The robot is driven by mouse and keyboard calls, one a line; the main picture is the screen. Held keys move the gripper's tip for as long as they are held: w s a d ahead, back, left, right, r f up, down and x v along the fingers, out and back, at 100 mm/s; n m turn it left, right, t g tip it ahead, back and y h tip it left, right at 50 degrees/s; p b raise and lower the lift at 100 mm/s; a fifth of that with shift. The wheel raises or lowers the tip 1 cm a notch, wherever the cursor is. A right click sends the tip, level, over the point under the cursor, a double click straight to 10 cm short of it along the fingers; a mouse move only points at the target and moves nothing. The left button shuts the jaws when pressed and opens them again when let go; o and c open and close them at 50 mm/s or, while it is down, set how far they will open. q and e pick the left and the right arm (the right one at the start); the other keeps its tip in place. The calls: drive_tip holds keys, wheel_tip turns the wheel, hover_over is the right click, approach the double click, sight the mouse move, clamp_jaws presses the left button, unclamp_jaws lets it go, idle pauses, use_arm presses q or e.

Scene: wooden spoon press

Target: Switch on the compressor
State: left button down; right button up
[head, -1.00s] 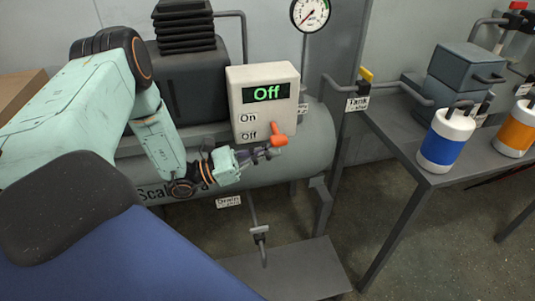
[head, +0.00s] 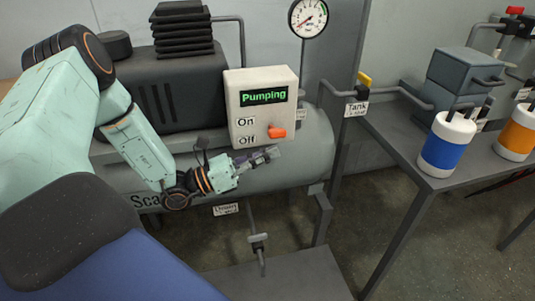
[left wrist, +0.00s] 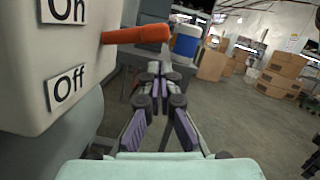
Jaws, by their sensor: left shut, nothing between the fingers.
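The compressor (head: 295,165) is a grey horizontal tank with a white control box (head: 243,112) on it. The green display (head: 263,96) on the box reads "Pumping". The orange lever (head: 277,132) sticks out between the "On" and "Off" labels; it also shows in the left wrist view (left wrist: 137,35). My left gripper (head: 272,153) is shut and empty, just below the lever and apart from it. In the left wrist view its fingers (left wrist: 154,72) meet below and beyond the lever. My right gripper is not in view.
A pressure gauge (head: 308,17) stands above the tank. A yellow-handled valve (head: 364,79) labelled "Tank" is right of it. A table (head: 398,175) at the right holds a blue-and-white container (head: 447,147) and an orange-and-white one (head: 517,133). A drain valve (head: 258,240) hangs under the tank.

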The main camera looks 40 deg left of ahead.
use_arm(q)
drive_tip(key=d+f+v, duration=0.1)
drive_tip(key=f+v, duration=0.1)
drive_tip(key=v, duration=0.8)
drive_tip(key=shift+s+a+f, duration=0.15)
drive_tip(key=shift+s+f, duration=0.1)
drive_tip(key=shift+s, duration=0.05)
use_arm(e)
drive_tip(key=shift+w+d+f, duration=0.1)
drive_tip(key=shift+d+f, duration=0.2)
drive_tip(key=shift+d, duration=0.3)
